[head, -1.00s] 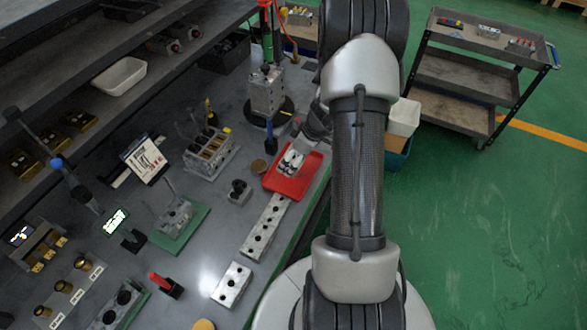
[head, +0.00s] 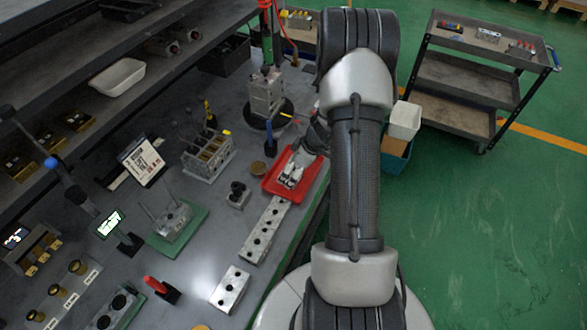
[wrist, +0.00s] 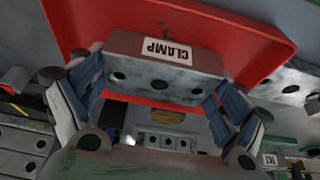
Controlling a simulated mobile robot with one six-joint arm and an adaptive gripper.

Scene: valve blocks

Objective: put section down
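The section is a grey metal block (wrist: 165,73) with dark round holes and a white CLAMP label in the wrist view. My gripper (wrist: 160,88) has one blue-padded finger at each end of the block and appears shut on it. In the head view my gripper (head: 293,175) is at the red tray (head: 272,186) on the bench, pointing down into it. The tray (wrist: 270,50) lies behind the block in the wrist view. Whether the block touches the tray floor I cannot tell. The fingers mostly hide the block in the head view.
A long grey block with holes (head: 263,232) lies just in front of the tray. A small dark-topped fitting (head: 238,194) and a round tan disc (head: 257,168) are to its left. A grey valve stack (head: 266,95) stands behind. The bench edge is close on the right.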

